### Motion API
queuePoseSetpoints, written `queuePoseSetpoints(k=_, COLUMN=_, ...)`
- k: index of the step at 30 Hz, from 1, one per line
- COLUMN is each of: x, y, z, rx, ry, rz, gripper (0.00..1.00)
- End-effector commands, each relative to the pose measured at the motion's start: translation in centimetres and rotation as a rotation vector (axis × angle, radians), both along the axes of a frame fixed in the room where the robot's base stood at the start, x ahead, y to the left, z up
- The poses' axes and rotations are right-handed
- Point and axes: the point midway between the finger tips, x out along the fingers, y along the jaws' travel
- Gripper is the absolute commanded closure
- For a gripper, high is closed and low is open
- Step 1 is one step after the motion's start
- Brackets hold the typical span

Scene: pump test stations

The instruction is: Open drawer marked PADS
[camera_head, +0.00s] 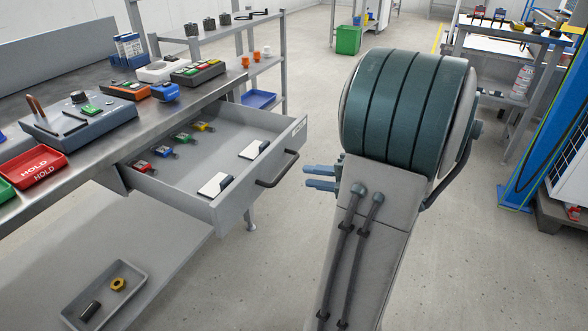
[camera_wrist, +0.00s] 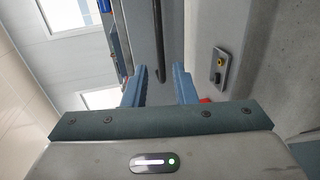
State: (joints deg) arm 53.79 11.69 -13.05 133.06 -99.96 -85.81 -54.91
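The grey drawer (camera_head: 220,205) is pulled out from under the workbench. A white label (camera_head: 299,127) sits on its front, too small to read. Its dark bar handle (camera_head: 278,170) faces my gripper. In the drawer lie several small coloured items (camera_head: 165,150) and two white-and-black pieces (camera_head: 215,183). My gripper (camera_head: 320,178) is open and empty, a little right of the handle and apart from it, with its fingers pointing left. In the wrist view the two blue fingers (camera_wrist: 159,88) stand apart, and the dark handle (camera_wrist: 159,60) shows beyond the gap between them.
The workbench (camera_head: 215,90) holds a red HOLD tray (camera_head: 32,165), a grey test unit (camera_head: 80,120) and other devices. A low shelf carries a grey tray (camera_head: 72,312) with a yellow nut. A blue post (camera_head: 545,120) stands at right. Floor right of the drawer is clear.

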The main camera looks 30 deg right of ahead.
Motion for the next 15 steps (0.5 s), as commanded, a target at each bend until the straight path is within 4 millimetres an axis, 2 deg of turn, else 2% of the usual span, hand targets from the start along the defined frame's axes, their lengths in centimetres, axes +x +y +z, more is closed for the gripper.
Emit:
queuePoseSetpoints(k=3, x=-2.0, y=-1.2, z=0.6, rx=0.001, ry=0.002, rz=-0.002, gripper=0.75)
queuePoseSetpoints(k=6, x=-3.2, y=-1.9, z=0.9, rx=0.000, ry=0.001, rz=-0.001, gripper=0.75)
queuePoseSetpoints(k=15, x=-4.5, y=-2.5, z=1.0, rx=0.000, ry=0.000, rz=0.002, gripper=0.75)
